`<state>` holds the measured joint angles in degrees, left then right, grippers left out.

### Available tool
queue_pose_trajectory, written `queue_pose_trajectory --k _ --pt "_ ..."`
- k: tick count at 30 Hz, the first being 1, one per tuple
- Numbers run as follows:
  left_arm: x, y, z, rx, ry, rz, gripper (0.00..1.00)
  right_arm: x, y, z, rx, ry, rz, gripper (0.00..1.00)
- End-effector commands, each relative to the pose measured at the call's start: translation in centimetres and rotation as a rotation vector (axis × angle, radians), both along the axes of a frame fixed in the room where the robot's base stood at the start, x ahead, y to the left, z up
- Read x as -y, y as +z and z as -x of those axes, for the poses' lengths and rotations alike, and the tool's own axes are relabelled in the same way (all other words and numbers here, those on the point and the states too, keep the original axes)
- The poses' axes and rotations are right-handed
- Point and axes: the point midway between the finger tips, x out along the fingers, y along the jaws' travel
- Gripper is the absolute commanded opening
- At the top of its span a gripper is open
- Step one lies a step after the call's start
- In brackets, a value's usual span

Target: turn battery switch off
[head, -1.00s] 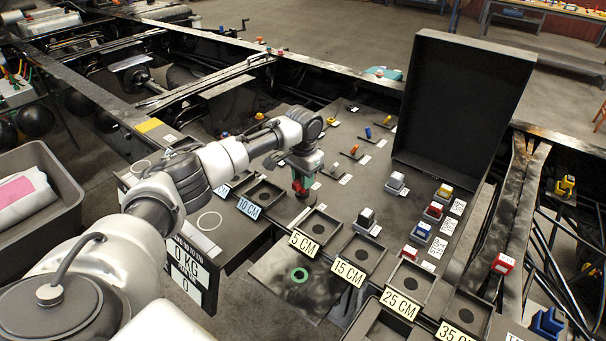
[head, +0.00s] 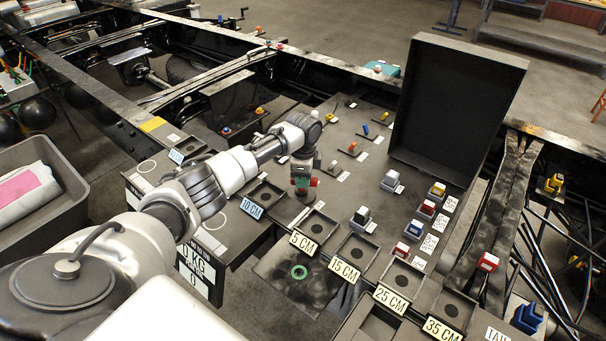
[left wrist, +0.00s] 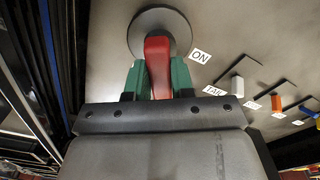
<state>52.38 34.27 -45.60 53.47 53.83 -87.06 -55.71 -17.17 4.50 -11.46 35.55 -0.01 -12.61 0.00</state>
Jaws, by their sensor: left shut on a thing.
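The battery switch has a red handle (left wrist: 158,66) on a round grey base (left wrist: 145,22), beside a white ON label (left wrist: 200,56). In the left wrist view, the handle sits between the two green fingers of my left gripper (left wrist: 158,80), which is shut on it. In the head view, my left gripper (head: 303,183) is low over the grey panel (head: 335,185), left of the small levers. Red shows at its fingers there, but the gripper mostly hides the switch. My right gripper is not in view.
Several coloured levers, such as an orange one (head: 351,147), stand right of the gripper. Coloured block switches, including a blue one (head: 414,229), are further right. An upright black lid (head: 455,110) stands behind them. Labelled trays, such as 5 CM (head: 304,242), line the front.

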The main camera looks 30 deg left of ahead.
Motion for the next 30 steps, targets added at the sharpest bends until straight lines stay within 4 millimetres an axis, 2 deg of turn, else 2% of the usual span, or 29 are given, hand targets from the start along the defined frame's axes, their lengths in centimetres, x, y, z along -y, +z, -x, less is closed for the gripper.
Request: queue_pose_trajectory --k 15,30 --pt "0.16 0.18 0.07 0.006 -0.416 0.003 0.00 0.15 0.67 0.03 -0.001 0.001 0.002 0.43" --pt "0.17 0.16 0.14 0.005 -0.553 0.003 0.00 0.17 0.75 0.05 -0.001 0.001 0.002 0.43"
